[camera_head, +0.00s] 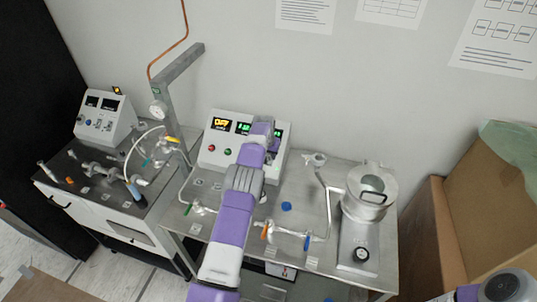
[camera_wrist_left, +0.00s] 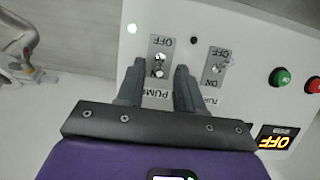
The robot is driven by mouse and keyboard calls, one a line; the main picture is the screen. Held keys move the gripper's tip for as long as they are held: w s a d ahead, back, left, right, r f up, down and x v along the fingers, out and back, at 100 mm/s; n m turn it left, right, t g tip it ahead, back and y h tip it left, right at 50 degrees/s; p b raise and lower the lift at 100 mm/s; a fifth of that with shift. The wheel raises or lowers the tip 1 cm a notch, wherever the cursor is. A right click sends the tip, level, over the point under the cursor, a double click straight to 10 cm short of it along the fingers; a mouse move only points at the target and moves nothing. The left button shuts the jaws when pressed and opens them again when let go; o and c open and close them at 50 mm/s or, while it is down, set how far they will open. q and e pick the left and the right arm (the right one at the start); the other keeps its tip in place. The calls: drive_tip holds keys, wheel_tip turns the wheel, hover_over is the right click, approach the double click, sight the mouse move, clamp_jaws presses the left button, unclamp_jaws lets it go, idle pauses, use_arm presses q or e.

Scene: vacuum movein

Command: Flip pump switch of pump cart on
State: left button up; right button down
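The white control box (camera_head: 218,156) stands at the back of the steel bench, with an amber OFF display (camera_head: 221,124) and green-lit displays. My left arm covers its right part. In the left wrist view, the panel appears upside down. The pump switch (camera_wrist_left: 159,61) is a small metal toggle on a grey OFF/ON plate, above a PUMP label. My left gripper (camera_wrist_left: 160,69) is open, its two fingers on either side of the switch plate's lower end. I cannot tell whether they touch the toggle. My right gripper is not in view.
A second toggle (camera_wrist_left: 216,68) sits close beside the right finger in the wrist view, with green (camera_wrist_left: 281,77) and red buttons farther right. Another cart (camera_head: 108,190) is left; a cardboard box (camera_head: 465,230) is right.

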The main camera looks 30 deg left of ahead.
use_arm(q)
drive_tip(key=b+v, duration=0.1)
drive_tip(key=v, duration=0.6)
drive_tip(key=shift+r, duration=0.25)
drive_tip(key=shift+s, duration=0.15)
